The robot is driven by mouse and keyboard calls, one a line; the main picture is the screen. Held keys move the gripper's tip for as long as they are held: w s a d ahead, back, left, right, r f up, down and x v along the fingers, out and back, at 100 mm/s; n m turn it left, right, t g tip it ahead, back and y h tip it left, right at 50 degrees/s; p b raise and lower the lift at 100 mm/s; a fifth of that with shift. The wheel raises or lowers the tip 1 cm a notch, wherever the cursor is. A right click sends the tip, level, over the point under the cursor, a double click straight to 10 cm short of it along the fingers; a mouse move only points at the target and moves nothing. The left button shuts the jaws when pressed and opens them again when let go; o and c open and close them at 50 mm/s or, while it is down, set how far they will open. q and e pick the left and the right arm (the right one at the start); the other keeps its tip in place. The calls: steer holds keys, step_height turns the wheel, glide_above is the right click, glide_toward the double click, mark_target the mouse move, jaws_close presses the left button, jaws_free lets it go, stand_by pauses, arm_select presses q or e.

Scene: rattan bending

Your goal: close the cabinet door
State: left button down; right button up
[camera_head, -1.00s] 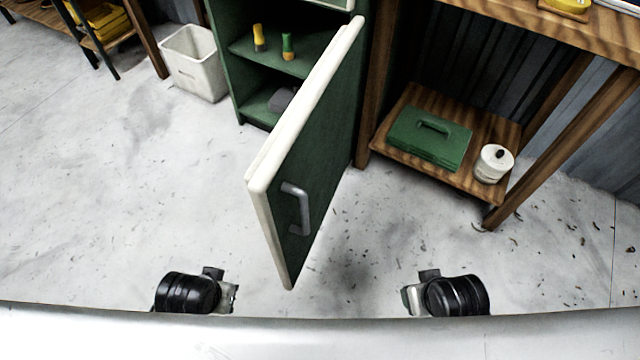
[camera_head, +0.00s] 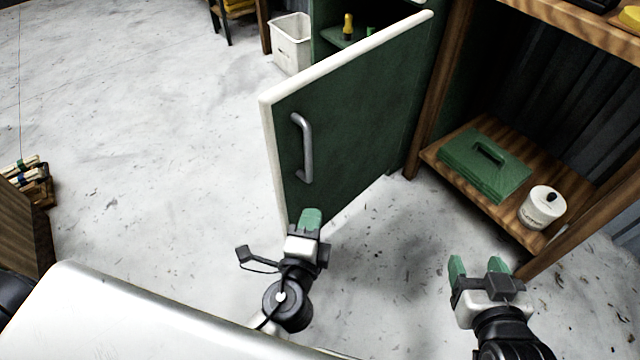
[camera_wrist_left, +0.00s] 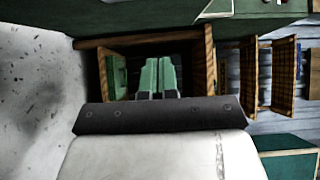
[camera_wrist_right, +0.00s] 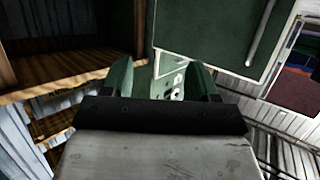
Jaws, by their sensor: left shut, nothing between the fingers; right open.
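The green cabinet door (camera_head: 345,115) with a white edge stands wide open in the head view, swung out toward me. Its grey bar handle (camera_head: 304,148) is on the face turned to me. The green cabinet (camera_head: 322,40) is mostly hidden behind the door. My left gripper (camera_head: 311,218) is shut and empty, in front of the door's lower part below the handle; I cannot tell whether it touches. My right gripper (camera_head: 480,266) is open and empty, to the right of the door. The door also shows in the right wrist view (camera_wrist_right: 215,35), beyond the open fingers.
A wooden workbench shelf (camera_head: 445,160) at the right holds a green toolbox (camera_head: 485,165) and a white canister (camera_head: 541,207). A white bin (camera_head: 291,45) stands left of the cabinet. The floor left of the door is clear.

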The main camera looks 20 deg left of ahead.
arm_select(q)
steer(key=p, duration=0.1)
glide_toward(311, 168)
steer(key=w+d+r, duration=0.3)
steer(key=w+r, duration=0.1)
steer(key=w, duration=0.1)
steer(key=shift+w+a+f+p, duration=0.15)
steer(key=shift+w+a, duration=0.4)
steer(key=shift+a, duration=0.2)
steer(key=shift+w+a+f+p, duration=0.1)
steer(key=shift+w+a+p, duration=0.05)
steer(key=shift+w+a, duration=0.55)
arm_select(e)
steer(key=shift+s+d+f+g+h, duration=0.25)
steer(key=shift+s+f+g, duration=0.35)
steer(key=shift+f+g, duration=0.1)
steer(key=shift+s+d+f+g+h, duration=0.25)
steer(key=shift+s+f+g, duration=0.3)
steer(key=shift+g, duration=0.15)
steer(key=shift+s+d+f+g+h, duration=0.2)
steer(key=shift+s+d+f+g, duration=0.05)
steer(key=shift+s+f+g, duration=0.4)
arm_select(q)
steer(key=shift+s, duration=0.1)
